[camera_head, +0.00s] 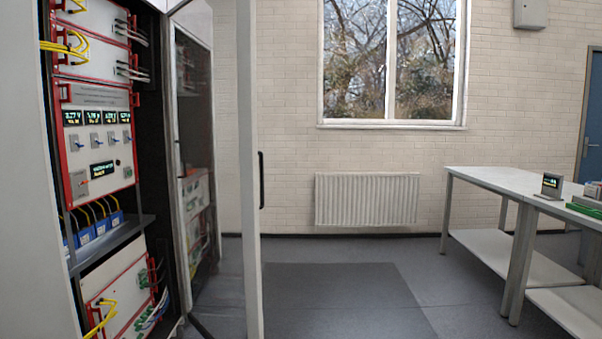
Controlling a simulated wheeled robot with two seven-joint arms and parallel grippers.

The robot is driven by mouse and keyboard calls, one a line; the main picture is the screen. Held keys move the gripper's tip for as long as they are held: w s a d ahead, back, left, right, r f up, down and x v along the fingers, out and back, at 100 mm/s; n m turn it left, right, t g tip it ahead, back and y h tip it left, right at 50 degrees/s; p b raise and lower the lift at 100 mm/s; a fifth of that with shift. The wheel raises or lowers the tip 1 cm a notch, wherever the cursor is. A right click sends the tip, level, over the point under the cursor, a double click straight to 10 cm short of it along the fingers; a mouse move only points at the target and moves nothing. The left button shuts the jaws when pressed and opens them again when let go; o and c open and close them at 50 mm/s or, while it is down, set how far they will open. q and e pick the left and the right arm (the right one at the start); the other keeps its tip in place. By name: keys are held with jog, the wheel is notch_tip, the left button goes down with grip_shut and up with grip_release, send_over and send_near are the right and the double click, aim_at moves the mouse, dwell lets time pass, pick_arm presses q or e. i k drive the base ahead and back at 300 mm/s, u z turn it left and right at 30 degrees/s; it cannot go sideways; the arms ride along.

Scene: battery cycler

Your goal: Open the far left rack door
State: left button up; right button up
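An equipment rack (145,100) stands at the left with its front uncovered, showing red-framed modules (98,140) with small displays and yellow cables. A tall pale door frame (248,120) stands out from the rack, seen nearly edge-on, with a dark vertical handle (261,180) on its right side. Between it and the rack is a dark glassy panel (194,110) showing equipment, perhaps as a reflection. I cannot tell whether this panel and the pale frame are one door. Neither gripper is in view.
A white two-level bench (490,180) stands at the right with a small display (551,186) and a green item on it. A radiator (366,199) is on the back wall under the window. The grey floor (340,290) between rack and bench is clear.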

aim_at(246, 9)
jog(key=z, duration=0.7)
jog(key=i, duration=1.7)
jog(key=u, duration=0.75)
jog(key=i, duration=1.2)
jog(key=u, duration=0.95)
